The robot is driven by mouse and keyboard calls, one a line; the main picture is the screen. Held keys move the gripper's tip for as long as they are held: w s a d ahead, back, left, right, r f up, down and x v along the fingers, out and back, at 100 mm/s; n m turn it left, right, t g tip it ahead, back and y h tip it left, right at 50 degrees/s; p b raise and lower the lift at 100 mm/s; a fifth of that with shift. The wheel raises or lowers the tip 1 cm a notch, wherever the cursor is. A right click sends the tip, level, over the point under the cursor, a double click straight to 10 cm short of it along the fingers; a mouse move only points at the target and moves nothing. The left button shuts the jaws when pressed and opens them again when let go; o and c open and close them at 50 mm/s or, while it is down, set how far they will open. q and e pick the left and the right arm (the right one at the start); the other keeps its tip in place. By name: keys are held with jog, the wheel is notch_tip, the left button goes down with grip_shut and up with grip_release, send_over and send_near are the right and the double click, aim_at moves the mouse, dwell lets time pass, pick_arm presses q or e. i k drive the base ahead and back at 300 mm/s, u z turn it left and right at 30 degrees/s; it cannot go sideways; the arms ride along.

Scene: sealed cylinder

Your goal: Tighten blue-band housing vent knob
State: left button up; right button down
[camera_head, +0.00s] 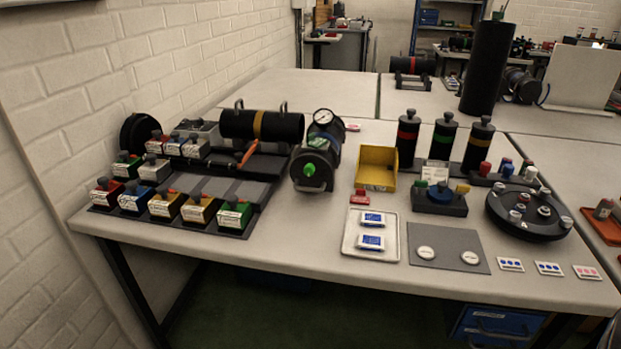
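A dark cylindrical housing (329,139) lies on the table near the middle, its end cap facing me. A narrow band around it looks bluish, though it is small and dim. A round white-faced gauge (323,116) sits on top of it. A bright green knob (310,169) sticks out from the front end cap. I cannot tell whether this is the vent knob, or how tight it is. Neither of my grippers is in view.
Left of the housing are a yellow-banded cylinder (262,125) and a rack of coloured blocks (234,216). To its right are a yellow bin (376,167), a white tray (349,247), banded upright canisters (443,137) and a round black carousel (527,212).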

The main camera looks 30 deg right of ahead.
aim_at(309, 169)
jog(key=u, duration=1.05)
jog(key=i, duration=1.35)
jog(key=z, duration=2.5)
